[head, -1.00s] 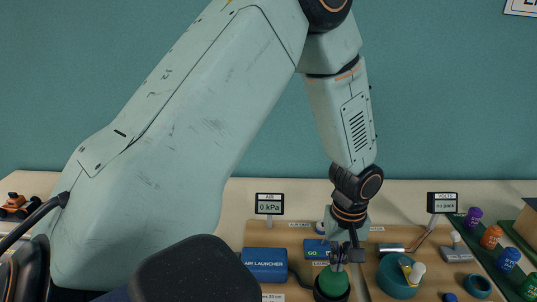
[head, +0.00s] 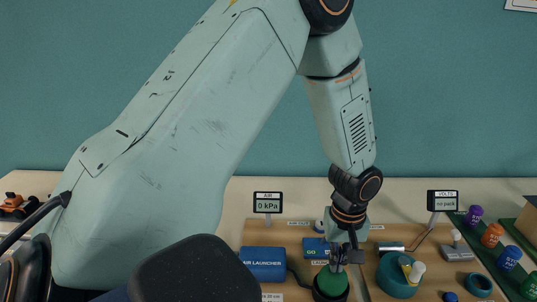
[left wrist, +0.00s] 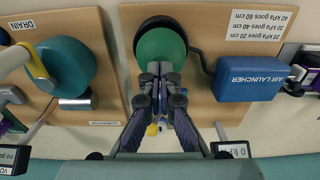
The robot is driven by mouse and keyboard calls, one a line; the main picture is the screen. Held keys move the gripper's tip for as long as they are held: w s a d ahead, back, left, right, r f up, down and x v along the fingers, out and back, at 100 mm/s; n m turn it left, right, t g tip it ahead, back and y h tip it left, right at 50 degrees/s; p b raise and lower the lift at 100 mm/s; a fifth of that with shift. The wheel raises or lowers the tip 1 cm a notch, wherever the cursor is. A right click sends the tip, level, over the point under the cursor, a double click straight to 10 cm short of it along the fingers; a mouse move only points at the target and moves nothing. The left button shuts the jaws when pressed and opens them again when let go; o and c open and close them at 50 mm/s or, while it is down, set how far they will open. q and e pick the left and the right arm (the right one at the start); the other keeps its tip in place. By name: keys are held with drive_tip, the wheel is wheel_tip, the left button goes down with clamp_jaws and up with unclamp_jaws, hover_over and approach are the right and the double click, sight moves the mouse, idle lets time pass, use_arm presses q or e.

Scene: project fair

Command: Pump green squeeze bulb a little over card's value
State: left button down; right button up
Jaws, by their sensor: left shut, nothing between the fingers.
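The green squeeze bulb (head: 331,281) sits in a dark round base on the wooden board, and it also shows in the left wrist view (left wrist: 161,47). My left gripper (head: 338,262) is shut and empty, pointing down at the top of the bulb; I cannot tell whether the fingertips touch it. The air gauge (head: 267,203) reads 0 kPa. The blue air launcher (head: 263,262) lies left of the bulb, joined to it by a dark hose. A label card (left wrist: 262,23) in the left wrist view lists 20, 30 and 40 kPa with distances. My right gripper is not in view.
A teal round device (head: 395,277) stands close to the right of the bulb. A second gauge (head: 442,200), marked volts, stands behind it. Several coloured bottles (head: 491,235) stand at the far right. A small orange vehicle (head: 12,205) is at the far left.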

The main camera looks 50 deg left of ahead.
use_arm(q)
drive_tip(key=shift+s+f, duration=0.2)
drive_tip(key=shift+f, duration=0.2)
drive_tip(key=shift+w+f+b, duration=0.15)
drive_tip(key=shift+f+b, duration=0.35)
drive_tip(key=shift+f, duration=0.4)
drive_tip(key=shift+r+p, duration=1.85)
drive_tip(key=shift+p, duration=0.05)
drive_tip(key=shift+f, duration=0.15)
